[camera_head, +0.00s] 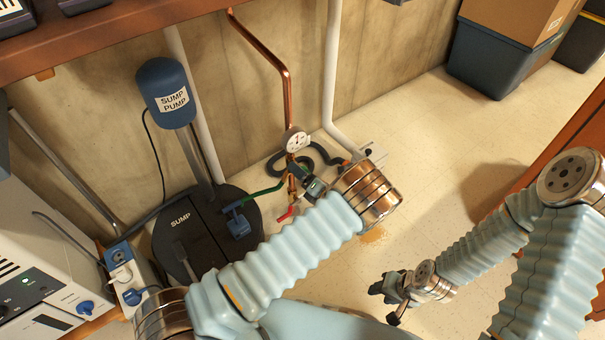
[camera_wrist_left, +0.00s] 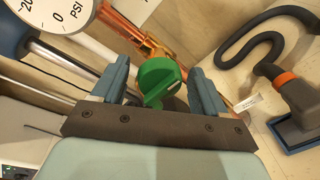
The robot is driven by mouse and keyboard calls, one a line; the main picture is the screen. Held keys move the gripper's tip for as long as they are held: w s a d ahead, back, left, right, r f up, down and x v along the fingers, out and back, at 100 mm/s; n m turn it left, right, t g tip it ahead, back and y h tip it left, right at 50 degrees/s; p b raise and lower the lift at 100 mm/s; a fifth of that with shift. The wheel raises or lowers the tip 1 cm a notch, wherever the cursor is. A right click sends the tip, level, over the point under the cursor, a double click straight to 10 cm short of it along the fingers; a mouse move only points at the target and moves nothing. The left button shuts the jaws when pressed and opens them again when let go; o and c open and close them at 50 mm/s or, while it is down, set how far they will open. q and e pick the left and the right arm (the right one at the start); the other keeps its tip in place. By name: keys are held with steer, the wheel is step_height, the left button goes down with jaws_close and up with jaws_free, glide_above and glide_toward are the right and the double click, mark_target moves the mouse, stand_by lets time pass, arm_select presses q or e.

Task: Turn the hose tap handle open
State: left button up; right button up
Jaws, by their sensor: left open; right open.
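A green tap handle (camera_wrist_left: 160,76) sits between the two fingers of my left gripper (camera_wrist_left: 160,88) in the left wrist view. The fingers are open, with a visible gap on each side of the handle. In the head view my left gripper (camera_head: 307,184) is at the copper pipework below the gauge, and it hides the handle there. My right gripper (camera_head: 392,298) is open and empty above the floor, well away from the pipework.
A pressure gauge (camera_head: 295,140) and copper pipe (camera_head: 286,95) are close to my left gripper. A red lever (camera_head: 286,214), a green bar (camera_head: 262,192) and a dark hose (camera_head: 325,155) are nearby. A sump cover (camera_head: 180,225) lies left.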

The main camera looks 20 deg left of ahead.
arm_select(q)
steer(key=shift+s+d, duration=0.1)
steer(key=v, duration=1.3)
steer(key=shift+s+d, duration=0.15)
steer(key=shift+d, duration=0.1)
steer(key=s+a+f+n+g+h+p, duration=0.3)
steer(key=s+a+f+n+g, duration=0.55)
steer(key=s+g, duration=0.2)
steer(key=s+d+n+g+h+p, duration=0.2)
steer(key=s+d+n+g+h, duration=0.15)
steer(key=s+n+h, duration=0.7)
steer(key=r+n+t+h, duration=0.1)
steer(key=n, duration=0.5)
steer(key=w+r+n+t+h+p, duration=0.1)
steer(key=r+n+t, duration=0.1)
steer(key=n, duration=0.5)
steer(key=w+a+r+n+t+h, duration=0.1)
steer(key=r+n, duration=0.1)
steer(key=n, duration=0.5)
steer(key=shift+a+r+t+h+p, duration=0.1)
steer(key=shift+r+t+h+p, duration=0.1)
steer(key=shift+t+h+p, duration=0.15)
